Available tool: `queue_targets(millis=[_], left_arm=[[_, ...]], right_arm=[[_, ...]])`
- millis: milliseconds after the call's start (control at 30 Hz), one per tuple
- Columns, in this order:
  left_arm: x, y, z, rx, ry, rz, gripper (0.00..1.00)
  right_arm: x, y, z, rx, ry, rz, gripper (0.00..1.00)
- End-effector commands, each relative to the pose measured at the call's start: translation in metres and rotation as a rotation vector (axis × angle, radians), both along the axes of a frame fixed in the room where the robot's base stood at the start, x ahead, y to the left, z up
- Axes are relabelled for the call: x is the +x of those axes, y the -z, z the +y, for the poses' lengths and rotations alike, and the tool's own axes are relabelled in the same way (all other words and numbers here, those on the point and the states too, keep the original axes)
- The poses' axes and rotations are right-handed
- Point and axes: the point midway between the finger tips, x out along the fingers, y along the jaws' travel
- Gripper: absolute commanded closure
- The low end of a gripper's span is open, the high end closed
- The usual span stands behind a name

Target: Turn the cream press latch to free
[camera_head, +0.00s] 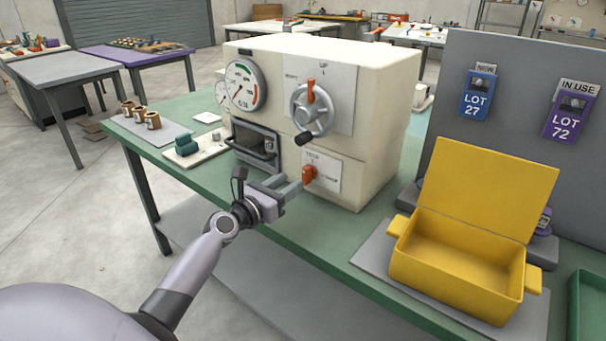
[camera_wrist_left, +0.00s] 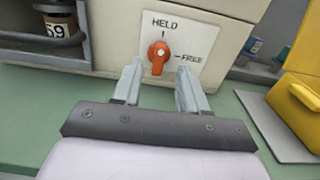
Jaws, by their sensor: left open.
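The cream press (camera_head: 375,115) stands on the green bench. Its latch is an orange-red knob (camera_head: 309,174) low on the front, on a white label plate. In the left wrist view the knob (camera_wrist_left: 159,54) stands roughly upright, its pointer at the mark under HELD; FREE is printed to its right. My left gripper (camera_head: 290,188) is open and empty, just in front of the latch. In the left wrist view its two fingers (camera_wrist_left: 158,85) point at the plate, one to each side below the knob, apart from it. My right gripper is not in view.
Above the latch is a grey handwheel (camera_head: 312,110) with a red pointer and dark handle. A dark door with a bar handle (camera_head: 255,148) is left of the latch. An open yellow box (camera_head: 455,265) stands to the right on a grey mat. Bench front is clear.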

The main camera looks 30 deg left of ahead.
Motion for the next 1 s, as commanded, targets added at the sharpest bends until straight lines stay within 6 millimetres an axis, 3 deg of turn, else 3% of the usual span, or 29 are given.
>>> queue_targets(millis=[400, 833, 867, 967, 1000], left_arm=[[0.048, 0.001, -0.004, 0.003, 0.0, 0.0, 0.57], [0.054, 0.0, -0.005, 0.005, 0.0, 0.001, 0.57], [0.054, 0.0, -0.005, 0.005, 0.0, 0.001, 0.64], [0.054, 0.0, -0.005, 0.005, 0.0, 0.001, 0.96], [0.054, 0.0, -0.005, 0.005, 0.0, 0.001, 1.0]], right_arm=[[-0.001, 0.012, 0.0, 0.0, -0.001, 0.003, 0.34], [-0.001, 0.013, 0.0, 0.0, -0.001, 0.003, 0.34], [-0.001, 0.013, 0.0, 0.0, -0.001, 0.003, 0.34], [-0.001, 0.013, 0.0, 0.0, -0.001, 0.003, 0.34], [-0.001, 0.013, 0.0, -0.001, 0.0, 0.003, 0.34]])
